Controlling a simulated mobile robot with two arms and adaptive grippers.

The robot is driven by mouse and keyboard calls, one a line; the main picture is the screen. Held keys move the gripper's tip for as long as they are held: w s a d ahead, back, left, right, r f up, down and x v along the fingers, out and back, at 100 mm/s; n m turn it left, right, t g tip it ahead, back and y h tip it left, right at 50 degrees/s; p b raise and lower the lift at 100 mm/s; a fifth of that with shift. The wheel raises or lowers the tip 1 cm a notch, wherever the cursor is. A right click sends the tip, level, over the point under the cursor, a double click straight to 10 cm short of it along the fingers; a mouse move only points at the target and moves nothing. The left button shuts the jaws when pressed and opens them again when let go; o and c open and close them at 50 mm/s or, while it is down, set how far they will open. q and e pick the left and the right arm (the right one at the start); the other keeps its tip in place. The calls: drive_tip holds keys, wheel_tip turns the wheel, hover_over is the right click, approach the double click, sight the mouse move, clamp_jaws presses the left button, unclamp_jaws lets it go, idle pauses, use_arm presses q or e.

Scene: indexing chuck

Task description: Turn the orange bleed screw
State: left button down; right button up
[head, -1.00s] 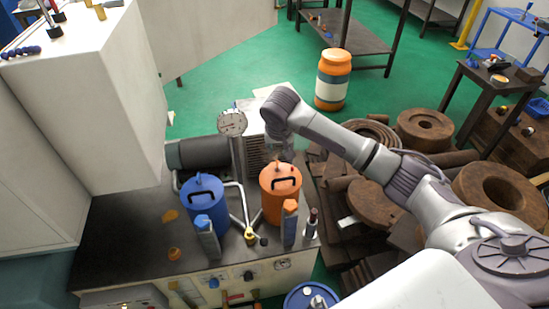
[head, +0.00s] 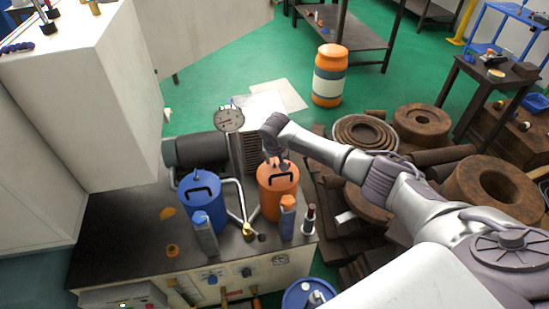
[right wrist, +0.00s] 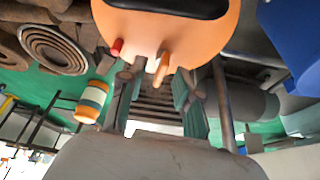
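The orange canister (head: 277,196) with a black handle stands on the dark bench top; its underside or edge fills the top of the right wrist view (right wrist: 180,28). There a small orange screw-like peg (right wrist: 162,68) sticks out of it, with a red peg (right wrist: 117,47) to its left. My right gripper (head: 273,160) is at the far upper side of the canister. In the right wrist view its two fingers (right wrist: 157,88) are apart, with the orange peg in line with the gap between them. Contact cannot be told. The peg is not clear in the head view. My left gripper is not in view.
A blue canister (head: 201,202) stands left of the orange one, with a dial gauge (head: 229,119) behind. Rusty rings (head: 423,124) and slabs fill the right side.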

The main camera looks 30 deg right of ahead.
drive_tip(key=shift+c, duration=0.5)
clamp_jaws()
